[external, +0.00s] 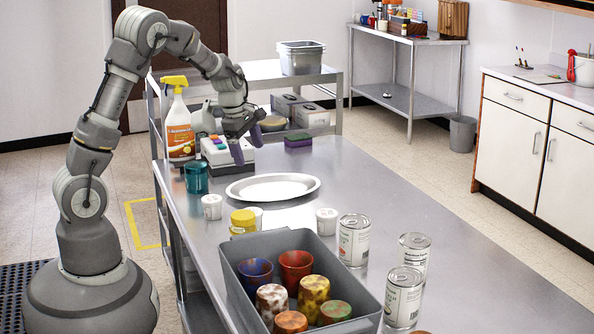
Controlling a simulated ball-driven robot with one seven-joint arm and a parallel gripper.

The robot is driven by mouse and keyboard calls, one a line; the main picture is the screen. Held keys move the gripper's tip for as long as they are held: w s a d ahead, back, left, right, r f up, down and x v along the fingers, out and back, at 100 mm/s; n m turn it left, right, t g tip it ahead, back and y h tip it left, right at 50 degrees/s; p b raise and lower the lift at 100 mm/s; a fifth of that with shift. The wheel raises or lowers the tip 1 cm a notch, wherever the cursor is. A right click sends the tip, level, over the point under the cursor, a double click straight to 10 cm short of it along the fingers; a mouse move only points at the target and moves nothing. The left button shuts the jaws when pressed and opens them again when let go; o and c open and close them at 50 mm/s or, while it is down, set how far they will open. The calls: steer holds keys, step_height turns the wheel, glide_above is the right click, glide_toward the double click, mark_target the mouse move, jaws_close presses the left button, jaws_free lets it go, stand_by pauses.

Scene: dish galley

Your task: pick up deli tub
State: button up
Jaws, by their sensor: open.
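Several small tubs stand on the steel table (400,190). One white tub (212,207) is left of the oval plate, and another white tub (327,221) is at its front right. A yellow-topped tub (242,221) stands in front of the plate and partly hides a third pale tub (257,214). I cannot tell which of them is the deli tub. My gripper (247,144) is open and empty, pointing down above the far part of the table, behind the plate and apart from the tubs.
The white oval plate (234,190) lies mid-table. A grey bin (350,285) of colourful cups stands in front, with several cans, one a tall can (354,241), to its right. A teal jar (196,178), spray bottle (180,130) and button box (226,154) stand at the left.

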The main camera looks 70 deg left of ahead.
mark_target(212, 199)
steer(key=s+a+f+n+g, duration=0.1)
steer(key=s+f+n, duration=0.1)
steer(key=s, duration=0.1)
steer(key=s+a+f+n+g+p, duration=0.1)
steer(key=s+f+n, duration=0.2)
steer(key=s+a+f+n+p, duration=0.1)
steer(key=s+a+f+n, duration=0.1)
steer(key=s+f+n, duration=0.1)
steer(key=shift+f+g+h, duration=0.1)
steer(key=shift+g+h, duration=0.3)
step_height(212, 199, down, 3)
steer(key=shift+r+b, duration=0.2)
steer(key=shift+b, duration=0.5)
steer(key=f+b, duration=0.2)
steer(key=f, duration=0.3)
steer(key=shift+s+a+f+b, duration=0.15)
steer(key=shift+s+a+b, duration=0.1)
steer(key=shift+b, duration=0.15)
